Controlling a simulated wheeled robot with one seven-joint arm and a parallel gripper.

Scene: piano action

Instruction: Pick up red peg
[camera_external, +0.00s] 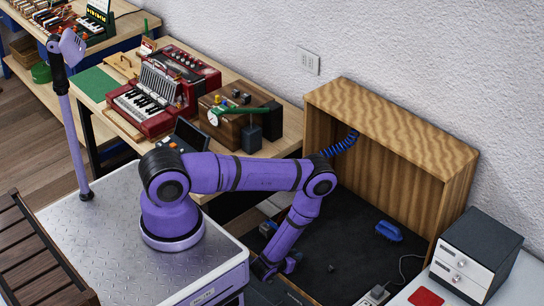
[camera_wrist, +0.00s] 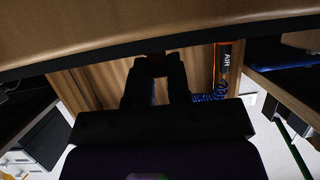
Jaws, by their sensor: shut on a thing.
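My gripper (camera_wrist: 157,70) shows from behind in the wrist view, its two dark fingers pointing up the picture. A small dark reddish thing, seemingly the red peg (camera_wrist: 156,59), sits between the fingertips, and the gripper is shut on it. Shadow and the fingers hide most of its shape. In the external view my gripper (camera_external: 269,267) is low over the dark floor of the wooden case, near its front side. The peg cannot be made out there.
The open wooden case (camera_external: 392,125) stands right of my arm, with a coiled blue hose (camera_external: 341,145) and a blue object (camera_external: 389,231) in it. An orange cylinder marked AIR (camera_wrist: 225,65) shows in the wrist view. A grey box (camera_external: 468,258) and red pad (camera_external: 426,297) lie at right.

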